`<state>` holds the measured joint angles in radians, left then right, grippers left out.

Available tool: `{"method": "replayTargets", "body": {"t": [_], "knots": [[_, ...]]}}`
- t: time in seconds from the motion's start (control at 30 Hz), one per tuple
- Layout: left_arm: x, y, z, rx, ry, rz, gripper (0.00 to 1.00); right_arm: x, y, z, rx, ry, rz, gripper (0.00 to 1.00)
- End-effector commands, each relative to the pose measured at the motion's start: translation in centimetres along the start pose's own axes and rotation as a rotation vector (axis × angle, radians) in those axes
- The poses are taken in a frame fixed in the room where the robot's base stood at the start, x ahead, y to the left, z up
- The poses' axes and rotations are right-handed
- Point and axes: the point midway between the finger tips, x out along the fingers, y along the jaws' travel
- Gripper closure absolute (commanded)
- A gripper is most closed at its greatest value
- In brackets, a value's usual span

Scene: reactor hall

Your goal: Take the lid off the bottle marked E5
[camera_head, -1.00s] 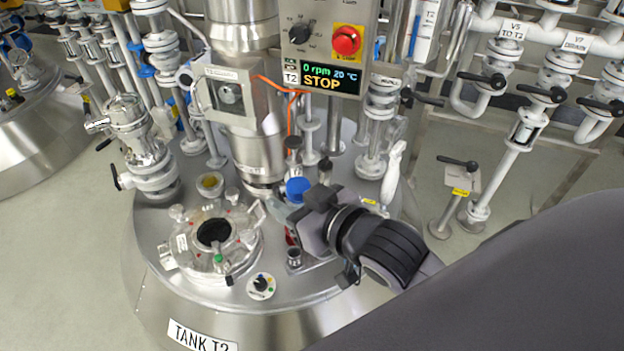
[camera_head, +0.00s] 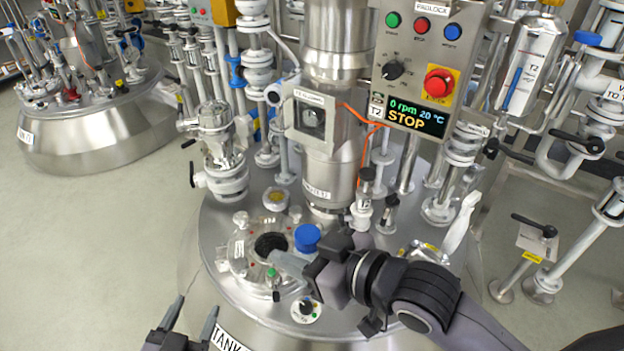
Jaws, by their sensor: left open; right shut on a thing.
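A round blue lid (camera_head: 307,236) shows just above the fingers of my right gripper (camera_head: 292,264). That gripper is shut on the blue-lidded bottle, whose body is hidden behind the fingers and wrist. No E5 mark can be read. The bottle is in front of the tank's top, beside the round hatch in the picture. My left gripper (camera_head: 190,322) is at the bottom left edge. Its two dark fingers are apart and empty, well below and left of the blue lid.
A control panel (camera_head: 425,70) reading STOP hangs above. Bare floor (camera_head: 80,235) lies to the left.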

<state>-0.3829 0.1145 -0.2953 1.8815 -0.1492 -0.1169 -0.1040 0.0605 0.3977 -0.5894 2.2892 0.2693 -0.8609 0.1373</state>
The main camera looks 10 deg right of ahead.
Motion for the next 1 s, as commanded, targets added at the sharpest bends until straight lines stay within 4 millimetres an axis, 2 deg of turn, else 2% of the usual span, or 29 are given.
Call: {"method": "replayTargets", "body": {"t": [0.03,0.2,0.33,0.47,0.6,0.7,0.8,1.0], "knots": [[1.3,0.2,-2.4,0.046,0.077,0.002,0.43,0.0,0.0,0.0,0.0,0.0,0.0,1.0],[4.2,1.4,-10.4,0.221,0.335,0.006,0.43,0.0,0.0,0.0,0.001,0.001,0.001,1.0],[5.2,2.8,-16.7,0.362,0.543,0.004,0.43,0.0,0.0,0.0,0.001,0.001,0.001,1.0],[5.2,4.8,-22.9,0.514,0.762,-0.002,0.43,0.0,0.0,0.0,0.001,0.001,0.001,1.0],[4.2,7.4,-28.8,0.683,1.004,-0.011,0.43,0.0,0.0,0.0,0.001,0.001,0.001,1.0],[2.8,9.5,-32.4,0.804,1.179,-0.019,0.43,0.0,0.0,0.0,0.001,0.001,0.001,1.0],[1.1,11.8,-35.3,0.928,1.356,-0.027,0.43,0.0,0.0,0.0,0.001,0.001,0.001,1.0],[-2.6,16.3,-38.9,1.18,1.709,-0.038,0.43,0.0,0.0,0.0,0.001,0.001,0.001,1.0]]}}
